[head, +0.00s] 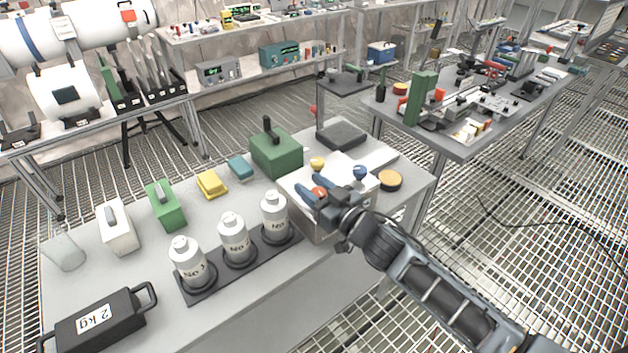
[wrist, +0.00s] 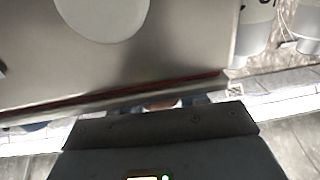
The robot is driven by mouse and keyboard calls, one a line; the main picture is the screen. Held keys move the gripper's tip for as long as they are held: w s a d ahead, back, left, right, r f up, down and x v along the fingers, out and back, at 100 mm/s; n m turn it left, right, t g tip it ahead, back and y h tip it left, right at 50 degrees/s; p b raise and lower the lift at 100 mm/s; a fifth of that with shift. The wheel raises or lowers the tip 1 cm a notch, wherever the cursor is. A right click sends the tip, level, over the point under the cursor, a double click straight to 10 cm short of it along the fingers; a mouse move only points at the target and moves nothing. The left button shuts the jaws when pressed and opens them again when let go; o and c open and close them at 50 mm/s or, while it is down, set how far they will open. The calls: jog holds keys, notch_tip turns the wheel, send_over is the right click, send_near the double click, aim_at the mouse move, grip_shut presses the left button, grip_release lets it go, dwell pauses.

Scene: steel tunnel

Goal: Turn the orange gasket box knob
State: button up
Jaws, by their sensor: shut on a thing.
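The gasket box (head: 298,186) is a pale box at the right end of the near table. The orange knob (head: 319,193) sits on its top, near the front left edge. My gripper (head: 316,194) is shut on the orange knob, with its blue fingers on either side. In the wrist view only a small orange-brown sliver of the knob (wrist: 161,103) shows above the dark gripper body; the rest is hidden. A yellow knob (head: 317,163) and a blue knob (head: 360,172) stand farther back on the box top.
Several white bottles (head: 233,240) stand in a black rack just left of the box. A green case (head: 276,154) with a black handle stands behind it. An orange-topped round piece (head: 389,180) lies to the right. A black 2 kg weight (head: 98,318) sits at the front left.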

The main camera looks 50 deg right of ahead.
jog(key=shift+a+f+n+y, duration=0.15)
jog(key=shift+n+y, duration=0.95)
jog(key=shift+y, duration=0.6)
jog(key=shift+a+r+n+y, duration=0.15)
jog(key=shift+n+y, duration=0.95)
jog(key=shift+y, duration=0.6)
jog(key=shift+s+a+f+n+g+y+b, duration=0.15)
jog(key=shift+n+g+y+b, duration=0.25)
jog(key=shift+n+y, duration=0.8)
jog(key=shift+w+a+n+g+y+b, duration=0.25)
jog(key=shift+n+g+y, duration=0.35)
jog(key=shift+y, duration=1)
jog(key=shift+s+d+n+y, duration=0.1)
jog(key=shift+s+n+y, duration=0.1)
jog(key=shift+n+y, duration=0.1)
jog(key=o, duration=1)
jog(key=shift+c, duration=0.2)
jog(key=b+v, duration=0.2)
jog(key=v, duration=0.5)
jog(key=shift+s+d, duration=0.2)
jog(key=shift+s, duration=0.15)
